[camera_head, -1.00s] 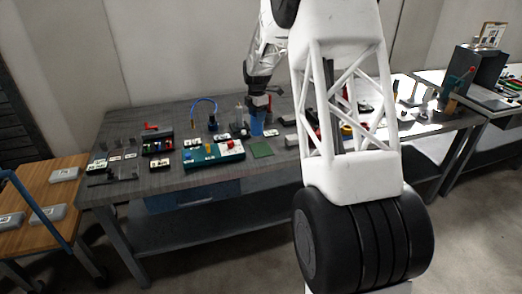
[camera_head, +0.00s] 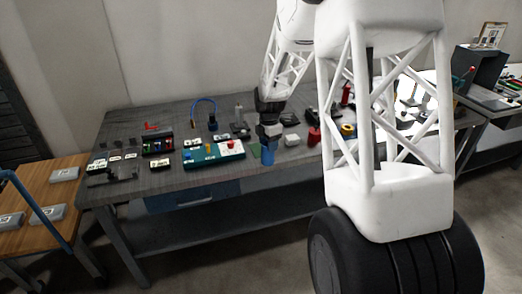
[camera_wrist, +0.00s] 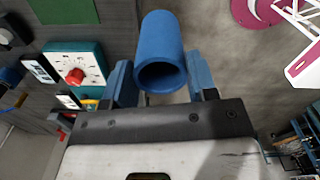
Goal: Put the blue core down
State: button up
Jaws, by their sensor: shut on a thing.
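The blue core (camera_head: 267,155) is a hollow blue cylinder at the end of my gripper (camera_head: 268,140), near the front edge of the table. In the wrist view the blue core (camera_wrist: 160,45) sits between the two blue-tipped fingers of my gripper (camera_wrist: 162,82), its open end facing the camera. My gripper is shut on it. Grey floor shows around and beyond the core in the wrist view, so it appears held out by the table's edge. I cannot tell its exact height.
The dark table (camera_head: 130,188) carries a teal box with a red button (camera_head: 230,144), a green mat (camera_head: 255,150), a white block (camera_head: 292,140), a red piece (camera_head: 314,136) and a blue-hosed fitting (camera_head: 212,124). A wooden cart (camera_head: 75,195) with grey boxes stands left.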

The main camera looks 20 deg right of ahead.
jog(key=shift+w, duration=0.1)
jog(key=w+d+f, duration=0.1)
jog(key=w+d, duration=0.1)
jog(key=w, duration=1.3)
jog(key=shift+w+d+f, duration=0.15)
jog(key=shift+w+f, duration=0.1)
jog(key=shift+w, duration=0.1)
jog(key=shift+f, duration=1.8)
jog(key=shift+f, duration=0.1)
jog(key=o, duration=0.9)
notch_tip(320, 180, up, 12)
jog(key=shift+r, duration=0.15)
